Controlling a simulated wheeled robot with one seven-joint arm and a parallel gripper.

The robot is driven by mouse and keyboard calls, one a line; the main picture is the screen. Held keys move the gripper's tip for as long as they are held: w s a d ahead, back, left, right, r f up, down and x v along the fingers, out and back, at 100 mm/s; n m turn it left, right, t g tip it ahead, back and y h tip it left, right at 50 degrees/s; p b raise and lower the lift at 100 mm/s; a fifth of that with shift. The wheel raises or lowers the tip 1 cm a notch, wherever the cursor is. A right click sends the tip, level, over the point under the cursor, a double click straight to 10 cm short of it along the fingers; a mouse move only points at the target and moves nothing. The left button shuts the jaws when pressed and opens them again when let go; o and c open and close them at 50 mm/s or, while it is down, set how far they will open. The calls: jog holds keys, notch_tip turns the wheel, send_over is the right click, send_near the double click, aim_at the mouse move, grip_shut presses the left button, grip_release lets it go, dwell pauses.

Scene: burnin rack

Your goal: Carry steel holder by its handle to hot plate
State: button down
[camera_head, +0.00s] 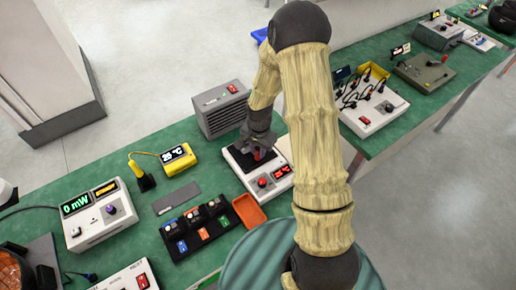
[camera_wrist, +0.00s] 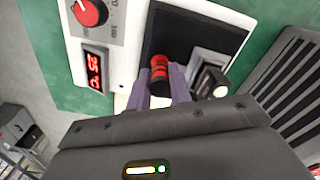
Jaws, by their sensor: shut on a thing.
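The hot plate (camera_head: 283,179) is a white box with a dark square top, a red knob and a red display, on the green bench. In the wrist view the hot plate (camera_wrist: 122,45) shows its display reading 25 °C. My gripper (camera_head: 259,150) is over its dark top. In the wrist view my gripper (camera_wrist: 165,88) is shut on the red handle with black bands (camera_wrist: 160,70) of the steel holder. The holder's grey metal body (camera_wrist: 212,63) shows beside the fingers, over the dark top. I cannot tell whether it touches the plate. The fingers hide part of it.
A grey vented box (camera_head: 220,108) stands close behind the hot plate. An orange tray (camera_head: 249,211) and a black rack (camera_head: 196,229) with coloured slots lie in front and left. A yellow meter (camera_head: 177,158) and a white power meter (camera_head: 98,213) stand farther left.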

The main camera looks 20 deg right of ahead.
jog(key=shift+f, duration=0.1)
jog(key=c, duration=1.3)
grip_release()
jog(key=shift+o, duration=0.2)
notch_tip(320, 180, up, 12)
jog(key=b, duration=0.1)
jog(key=shift+s+d, duration=0.1)
